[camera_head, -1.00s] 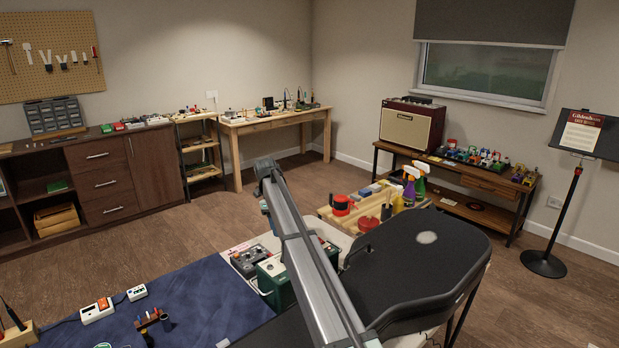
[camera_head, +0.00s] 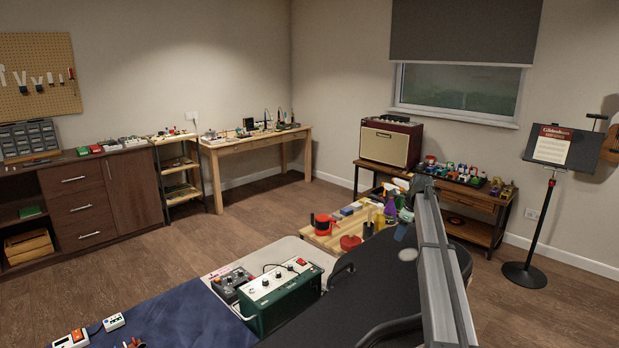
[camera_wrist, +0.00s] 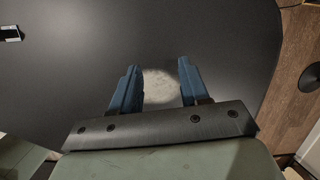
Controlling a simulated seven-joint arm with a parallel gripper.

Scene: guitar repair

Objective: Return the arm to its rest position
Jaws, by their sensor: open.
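My gripper (camera_wrist: 158,86) shows in the wrist view with its two blue fingers spread apart and nothing between them. It points down over a dark grey, smooth surface with a round pale spot (camera_wrist: 159,88). In the head view my arm reaches up and forward across the right half, over the same dark surface (camera_head: 340,300).
A green powered box (camera_head: 283,300) stands left of the dark surface, by a blue mat (camera_head: 190,318). A wooden tray (camera_head: 330,235) with bottles and a red container lies behind. A music stand (camera_head: 545,200) is at right. The wooden floor between is open.

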